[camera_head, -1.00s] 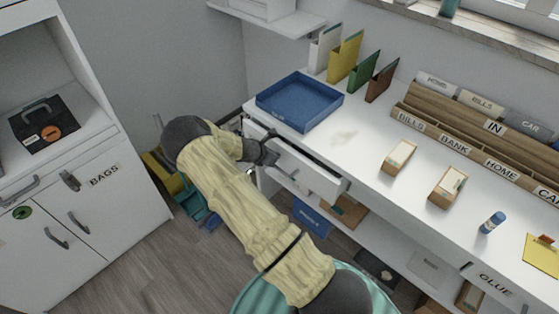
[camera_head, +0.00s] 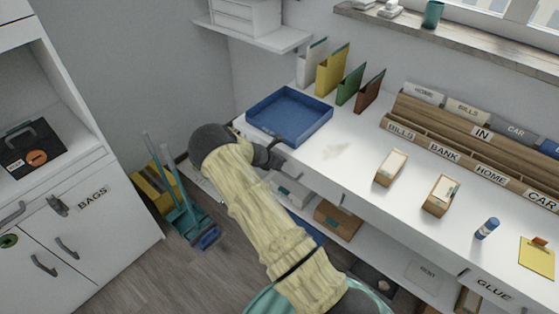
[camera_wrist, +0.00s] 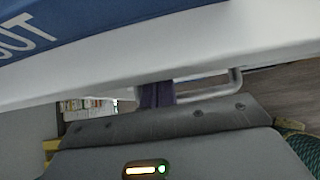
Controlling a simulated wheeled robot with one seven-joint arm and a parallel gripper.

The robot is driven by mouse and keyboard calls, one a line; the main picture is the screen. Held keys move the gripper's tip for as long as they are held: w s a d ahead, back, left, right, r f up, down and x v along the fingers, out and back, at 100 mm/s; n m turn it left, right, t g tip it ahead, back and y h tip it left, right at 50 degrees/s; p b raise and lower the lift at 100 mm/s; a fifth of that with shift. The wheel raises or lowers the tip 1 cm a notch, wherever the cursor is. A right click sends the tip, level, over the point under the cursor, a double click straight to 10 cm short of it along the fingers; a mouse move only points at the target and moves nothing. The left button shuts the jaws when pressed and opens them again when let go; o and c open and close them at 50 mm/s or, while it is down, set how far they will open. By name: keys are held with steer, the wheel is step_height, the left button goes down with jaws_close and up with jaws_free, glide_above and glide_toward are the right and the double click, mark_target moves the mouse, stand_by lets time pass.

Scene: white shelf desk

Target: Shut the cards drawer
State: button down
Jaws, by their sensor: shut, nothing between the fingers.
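The drawer (camera_head: 318,181) is at the left end of the white desk, under the blue tray. Its white front now looks flush or nearly flush with the desk edge, and no open inside shows. Its label is not readable. My gripper (camera_head: 277,152) is shut and empty, up against the drawer front. In the wrist view my dark fingers (camera_wrist: 157,95) are together beside the bar handle (camera_wrist: 236,84), under the white edge. I cannot tell whether they touch the front. My arm hides part of the front.
The blue tray (camera_head: 262,117) stands on the desk above the drawer; its lettering ends in "OUT" in the wrist view. Upright folders (camera_head: 331,72) stand behind it. A lower shelf holds a brown box (camera_head: 337,218). A broom and dustpan (camera_head: 197,226) stand left of the desk.

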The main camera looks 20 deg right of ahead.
steer(key=shift+w+d+r, duration=0.2)
steer(key=shift+d+r, duration=0.1)
steer(key=shift+d, duration=0.1)
steer(key=s+a+r, duration=0.6)
steer(key=a, duration=0.4)
steer(key=shift+a+r, duration=0.2)
steer(key=shift+r, duration=0.05)
steer(key=shift+w, duration=0.1)
steer(key=s+a+r+m+g+y+p, duration=0.2)
steer(key=s+r+m+y+p, duration=0.5)
steer(key=s+r+m, duration=1.7)
steer(key=s+a+r+p, duration=0.1)
steer(key=s+r+p, duration=0.2)
steer(key=s, duration=0.1)
steer(key=shift+r+y, duration=0.2)
steer(key=shift+y, duration=0.2)
